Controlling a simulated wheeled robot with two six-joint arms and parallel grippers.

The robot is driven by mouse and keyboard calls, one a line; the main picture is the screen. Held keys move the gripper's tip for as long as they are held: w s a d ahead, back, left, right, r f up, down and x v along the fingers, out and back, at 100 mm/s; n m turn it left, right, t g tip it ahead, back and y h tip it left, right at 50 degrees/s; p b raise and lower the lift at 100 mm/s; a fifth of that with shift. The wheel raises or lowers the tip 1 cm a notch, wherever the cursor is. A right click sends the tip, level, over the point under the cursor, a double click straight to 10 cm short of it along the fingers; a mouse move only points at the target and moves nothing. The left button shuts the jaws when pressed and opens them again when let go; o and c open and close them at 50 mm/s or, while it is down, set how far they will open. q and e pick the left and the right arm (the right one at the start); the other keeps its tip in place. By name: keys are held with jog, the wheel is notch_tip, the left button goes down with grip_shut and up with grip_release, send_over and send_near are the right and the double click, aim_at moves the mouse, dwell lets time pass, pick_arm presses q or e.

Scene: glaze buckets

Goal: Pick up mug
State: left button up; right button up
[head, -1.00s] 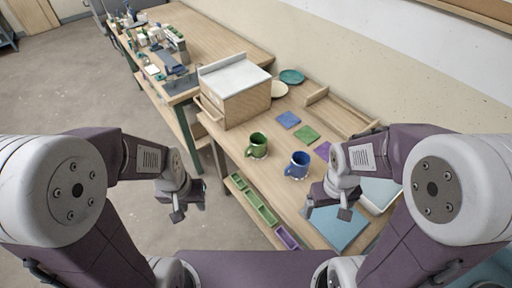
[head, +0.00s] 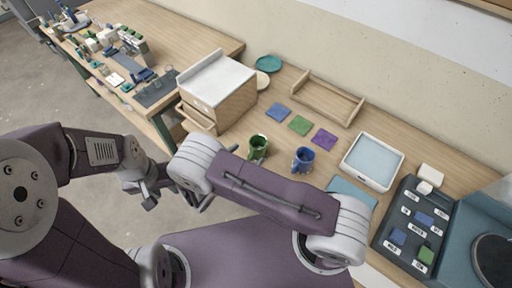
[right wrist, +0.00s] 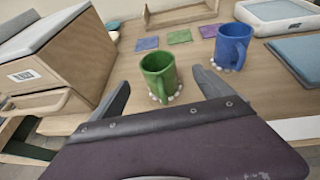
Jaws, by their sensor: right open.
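The green mug (head: 258,147) stands upright on the wooden table, with the blue mug (head: 302,159) to its right. In the right wrist view, the green mug (right wrist: 159,77) shows ahead between the two spread fingers of my right gripper (right wrist: 160,88), and the blue mug (right wrist: 232,46) is beyond the right finger. The right gripper is open and empty, apart from both mugs. In the head view it is partly hidden by its own arm. My left gripper (head: 152,194) is empty, away from the table, and its fingers look apart.
A wooden box with a drawer (head: 217,93) stands left of the mugs. Behind are blue, green and purple tiles (head: 300,125) and a wooden tray (head: 328,88). A white tray (head: 372,160) and a dark labelled panel (head: 410,229) are at the right.

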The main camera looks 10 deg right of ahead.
aim_at(252, 148)
jog(key=x, duration=0.2)
jog(key=p+x, duration=0.1)
jog(key=x, duration=0.1)
jog(key=shift+w+a+f, duration=0.1)
jog(key=shift+w+a, duration=0.15)
jog(key=shift+a, duration=0.05)
jog(key=shift+w+a+f, duration=0.1)
jog(key=shift+w, duration=0.1)
jog(key=shift+d, duration=0.25)
jog(key=p+x, duration=0.1)
jog(key=x, duration=0.3)
jog(key=shift+s+d+p, duration=0.15)
jog(key=shift+d+p, duration=0.2)
jog(key=shift+w+d+f, duration=0.1)
jog(key=shift+w+f, duration=0.1)
jog(key=shift+w, duration=0.2)
jog(key=shift+s+r, duration=0.1)
jog(key=shift+s, duration=0.05)
jog(key=c, duration=0.9)
pick_arm(q)
jog(key=shift+w+a+r, duration=0.15)
jog(key=shift+w+r, duration=0.05)
jog(key=shift+r, duration=0.45)
jog(key=shift+w+a+r, duration=0.1)
jog(key=shift+w+r, duration=0.05)
jog(key=shift+r, duration=0.45)
pick_arm(e)
jog(key=c, duration=0.9)
jog(key=shift+r, duration=0.1)
